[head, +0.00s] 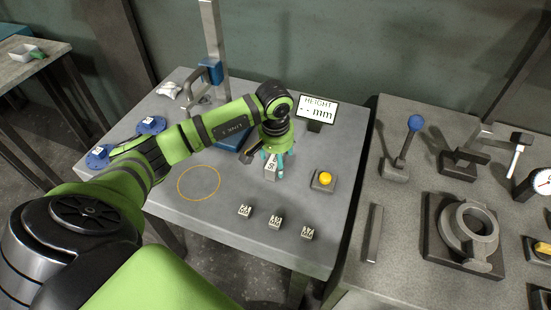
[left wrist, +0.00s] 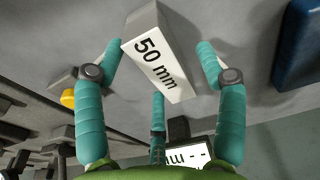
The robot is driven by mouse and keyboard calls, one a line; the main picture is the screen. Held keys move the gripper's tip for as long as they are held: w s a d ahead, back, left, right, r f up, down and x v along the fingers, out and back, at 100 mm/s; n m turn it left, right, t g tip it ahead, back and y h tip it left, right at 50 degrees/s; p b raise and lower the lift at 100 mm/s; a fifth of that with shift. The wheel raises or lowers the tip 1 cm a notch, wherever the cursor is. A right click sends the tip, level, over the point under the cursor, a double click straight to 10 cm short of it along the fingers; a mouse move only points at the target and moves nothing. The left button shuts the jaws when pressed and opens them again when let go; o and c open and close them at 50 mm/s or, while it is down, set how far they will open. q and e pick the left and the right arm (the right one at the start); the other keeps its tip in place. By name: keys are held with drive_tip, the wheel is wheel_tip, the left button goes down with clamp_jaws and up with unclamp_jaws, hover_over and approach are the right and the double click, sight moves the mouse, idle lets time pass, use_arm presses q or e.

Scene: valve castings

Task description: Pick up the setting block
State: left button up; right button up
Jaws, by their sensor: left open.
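The setting block (left wrist: 158,65) is a pale block with a white face marked "50 mm". In the head view the block (head: 270,172) stands on the grey table, partly covered by my gripper. My left gripper (head: 273,160) points down over it. In the left wrist view my left gripper (left wrist: 160,55) is open, with teal fingers on either side of the block and a third finger below it in the picture. Gaps show between the side fingers and the block. My right gripper is not in view.
Several small labelled blocks (head: 275,221) stand near the table's front edge. A yellow button (head: 325,179) is right of the gripper. A height display (head: 318,108) reading "-- mm" stands behind. A yellow ring (head: 199,201) marks clear table. A second bench (head: 400,225) holds castings and tools.

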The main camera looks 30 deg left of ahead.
use_arm(q)
drive_tip(key=shift+w+f, duration=0.1)
drive_tip(key=shift+f, duration=0.2)
drive_tip(key=shift+f+b, duration=0.2)
drive_tip(key=shift+b, duration=0.3)
idle(0.5)
clamp_jaws()
drive_tip(key=shift+r, duration=0.1)
